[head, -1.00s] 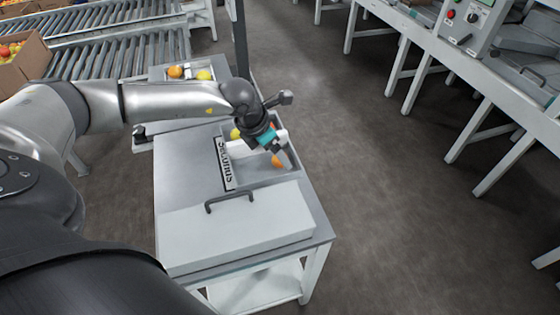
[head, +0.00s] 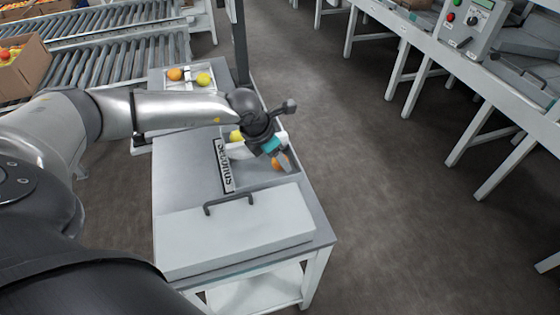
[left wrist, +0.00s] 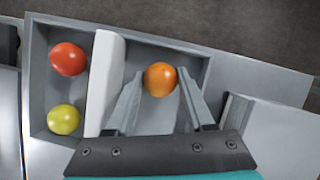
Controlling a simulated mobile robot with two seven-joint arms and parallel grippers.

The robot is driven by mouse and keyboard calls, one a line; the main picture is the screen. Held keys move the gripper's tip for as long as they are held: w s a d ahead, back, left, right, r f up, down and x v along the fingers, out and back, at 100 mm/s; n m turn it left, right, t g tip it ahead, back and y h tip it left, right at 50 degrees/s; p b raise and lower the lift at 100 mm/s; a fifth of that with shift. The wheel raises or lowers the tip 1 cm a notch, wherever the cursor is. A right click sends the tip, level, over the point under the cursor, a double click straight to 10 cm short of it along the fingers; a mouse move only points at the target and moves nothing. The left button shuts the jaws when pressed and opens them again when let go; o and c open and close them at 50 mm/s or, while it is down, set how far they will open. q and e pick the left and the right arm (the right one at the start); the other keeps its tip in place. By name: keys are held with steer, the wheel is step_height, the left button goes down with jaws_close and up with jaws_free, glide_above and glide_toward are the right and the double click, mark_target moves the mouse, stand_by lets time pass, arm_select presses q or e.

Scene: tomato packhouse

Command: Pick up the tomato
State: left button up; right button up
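An orange tomato (left wrist: 160,79) lies in one compartment of a grey tray (left wrist: 40,60), close to its far wall. It also shows in the head view (head: 281,164), partly covered by my left gripper. My left gripper (left wrist: 160,74) is open, with one finger on each side of the orange tomato near the tips. I cannot tell whether either finger touches it. A red tomato (left wrist: 69,59) and a yellow-green tomato (left wrist: 63,119) lie in the other compartment, beyond a white divider (left wrist: 104,80). My right gripper is not in view.
A sign reading SECONDS (head: 223,166) stands along the tray's left side. A light box with a dark handle (head: 236,230) takes up the table's near end. A smaller tray behind holds an orange (head: 174,74) and a yellow tomato (head: 203,79).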

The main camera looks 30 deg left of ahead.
arm_select(q)
steer(key=c, duration=0.3)
steer(key=shift+c, duration=0.2)
